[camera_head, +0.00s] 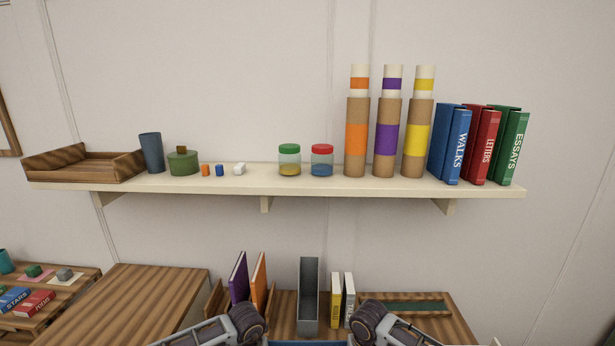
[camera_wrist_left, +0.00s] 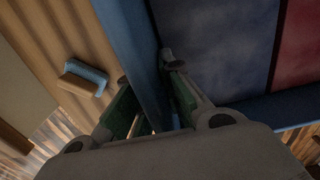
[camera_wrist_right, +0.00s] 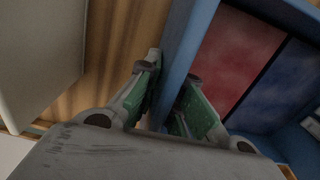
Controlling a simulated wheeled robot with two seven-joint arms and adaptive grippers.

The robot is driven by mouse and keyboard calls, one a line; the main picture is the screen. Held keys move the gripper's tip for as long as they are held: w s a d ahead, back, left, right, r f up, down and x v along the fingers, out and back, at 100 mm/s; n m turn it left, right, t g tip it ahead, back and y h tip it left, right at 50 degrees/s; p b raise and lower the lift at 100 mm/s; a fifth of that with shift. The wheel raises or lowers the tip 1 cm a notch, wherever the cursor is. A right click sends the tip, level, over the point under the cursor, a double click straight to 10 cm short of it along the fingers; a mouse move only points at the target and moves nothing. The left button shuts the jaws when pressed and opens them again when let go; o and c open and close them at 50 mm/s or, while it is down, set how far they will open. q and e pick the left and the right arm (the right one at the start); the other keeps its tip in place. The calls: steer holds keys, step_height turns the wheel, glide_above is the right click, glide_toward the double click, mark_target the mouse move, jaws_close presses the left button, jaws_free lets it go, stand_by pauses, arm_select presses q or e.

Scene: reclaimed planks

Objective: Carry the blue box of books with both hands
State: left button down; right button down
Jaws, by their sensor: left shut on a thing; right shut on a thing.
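The blue box shows only as a thin strip (camera_head: 308,343) at the bottom edge of the head view. In the left wrist view its blue wall (camera_wrist_left: 126,35) runs between the fingers of my left gripper (camera_wrist_left: 147,78), which is shut on it. A dark blue book (camera_wrist_left: 210,45) and a red book (camera_wrist_left: 300,55) lie inside. In the right wrist view my right gripper (camera_wrist_right: 172,75) is shut on the opposite blue wall (camera_wrist_right: 188,35), with a red book (camera_wrist_right: 238,60) and a blue book (camera_wrist_right: 285,90) beyond it. The box's underside is hidden.
A cream shelf (camera_head: 330,184) carries a wooden tray (camera_head: 85,176), jars, tubes and three upright books. Below it are a grey holder (camera_head: 308,300), upright books and a bare striped wooden top (camera_head: 140,305). A small brush-like thing (camera_wrist_left: 85,78) lies beside the box.

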arm_select(q)
steer(key=shift+r, duration=0.15)
arm_select(e)
steer(key=shift+r, duration=0.15)
